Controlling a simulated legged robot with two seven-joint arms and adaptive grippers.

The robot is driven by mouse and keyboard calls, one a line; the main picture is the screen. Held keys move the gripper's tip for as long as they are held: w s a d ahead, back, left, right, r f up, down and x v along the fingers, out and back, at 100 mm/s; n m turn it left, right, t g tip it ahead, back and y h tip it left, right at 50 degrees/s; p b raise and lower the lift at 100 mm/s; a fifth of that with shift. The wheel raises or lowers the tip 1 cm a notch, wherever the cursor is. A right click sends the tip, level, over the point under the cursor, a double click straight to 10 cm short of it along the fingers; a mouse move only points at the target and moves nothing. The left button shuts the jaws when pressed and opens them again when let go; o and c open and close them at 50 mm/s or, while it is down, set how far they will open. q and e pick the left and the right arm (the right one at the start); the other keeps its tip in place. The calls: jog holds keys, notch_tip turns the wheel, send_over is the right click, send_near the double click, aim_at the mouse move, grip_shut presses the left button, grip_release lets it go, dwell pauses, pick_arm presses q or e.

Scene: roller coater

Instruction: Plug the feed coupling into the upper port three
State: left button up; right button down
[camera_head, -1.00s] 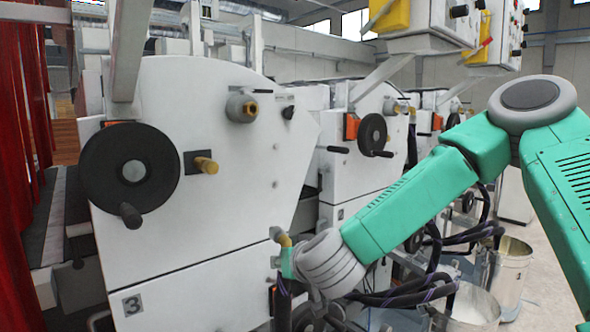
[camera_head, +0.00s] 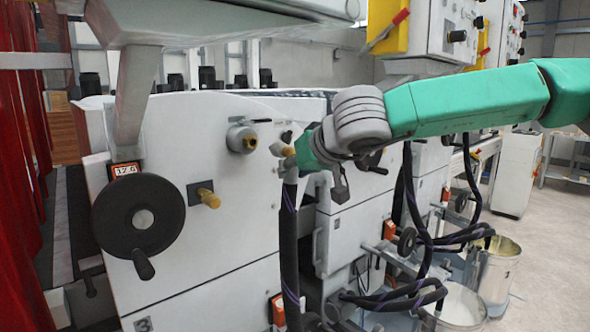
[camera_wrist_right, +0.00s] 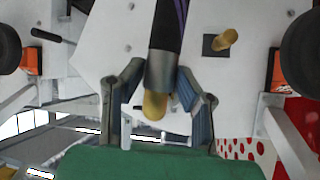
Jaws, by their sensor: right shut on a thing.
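The feed coupling (camera_head: 289,152) has a brass tip and a grey collar, with a dark hose (camera_head: 290,255) hanging below it. My right gripper (camera_head: 296,160) is shut on it. In the right wrist view the coupling's collar (camera_wrist_right: 161,72) and brass tip lie between the two fingers (camera_wrist_right: 160,98). The upper port (camera_head: 243,138) is a round grey fitting with a brass centre, high on the white panel marked 3. The coupling is to the right of this port, a little lower in the picture and apart from it. My left gripper is out of view.
A brass fitting on a dark plate (camera_head: 205,196) sits below the port. A black handwheel (camera_head: 139,216) with a crank handle is at the left. More hoses run to metal buckets (camera_head: 495,270) at the right. A grey beam (camera_head: 137,90) hangs over the panel's left side.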

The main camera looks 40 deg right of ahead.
jog(key=shift+s+a+r+p, duration=0.1)
jog(key=shift+a+r+p, duration=0.1)
jog(key=shift+p, duration=0.6)
jog(key=w+p, duration=0.3)
jog(key=w, duration=0.3)
jog(key=shift+a+f, duration=0.15)
jog(key=shift+w, duration=0.1)
jog(key=shift+p, duration=0.35)
